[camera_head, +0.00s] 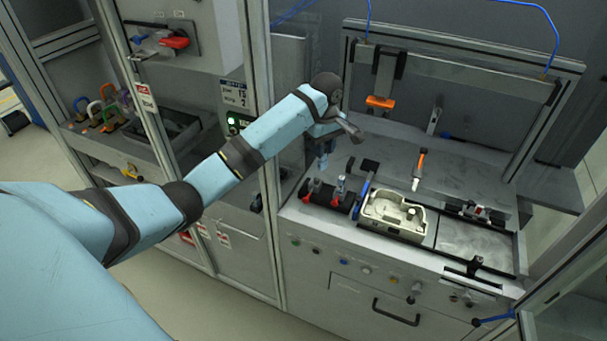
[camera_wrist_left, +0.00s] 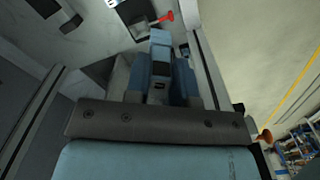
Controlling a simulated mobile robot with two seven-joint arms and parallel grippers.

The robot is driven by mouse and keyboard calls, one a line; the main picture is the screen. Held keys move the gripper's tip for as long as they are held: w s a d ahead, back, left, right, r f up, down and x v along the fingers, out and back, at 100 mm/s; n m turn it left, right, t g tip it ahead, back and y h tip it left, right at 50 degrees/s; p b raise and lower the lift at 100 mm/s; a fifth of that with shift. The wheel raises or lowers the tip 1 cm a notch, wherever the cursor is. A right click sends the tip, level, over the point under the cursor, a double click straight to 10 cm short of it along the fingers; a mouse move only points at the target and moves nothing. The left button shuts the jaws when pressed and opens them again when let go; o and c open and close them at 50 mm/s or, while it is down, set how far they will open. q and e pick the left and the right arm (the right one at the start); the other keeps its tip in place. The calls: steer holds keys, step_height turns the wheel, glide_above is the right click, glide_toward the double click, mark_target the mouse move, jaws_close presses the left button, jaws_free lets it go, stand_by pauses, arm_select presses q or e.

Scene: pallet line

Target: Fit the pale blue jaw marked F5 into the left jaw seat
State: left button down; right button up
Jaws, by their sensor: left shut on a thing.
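My left gripper (camera_head: 323,150) hangs at the left end of the worktop, pointing down, partly hidden by my wrist. It is shut on a pale blue piece, which shows between the fingers in the left wrist view as the pale blue jaw (camera_wrist_left: 160,48). No F5 mark is readable on it. In the head view the piece is too small to separate from the fingers. Below the gripper is a dark fixture (camera_head: 330,199) with red parts and a small upright bluish piece (camera_head: 341,187). I cannot tell which part is the left jaw seat. My right gripper is out of view.
A pale tray-like casting (camera_head: 372,225) sits right of the fixture, past a blue bar (camera_head: 362,196). An orange-tipped tool (camera_head: 420,166) and a second fixture (camera_head: 474,211) are further right. A frame post (camera_head: 262,90) stands left of my wrist. A display (camera_head: 236,94) seems to read F5.

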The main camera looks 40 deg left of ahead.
arm_select(q)
steer(key=s+a+f+n, duration=0.1)
steer(key=a+f+n, duration=0.1)
steer(key=f, duration=0.3)
steer(key=s+a+f+n+p, duration=0.1)
steer(key=s+a+f+n, duration=0.1)
steer(key=f+n, duration=0.2)
steer(key=shift+f, duration=0.95)
steer(key=shift+w, duration=0.1)
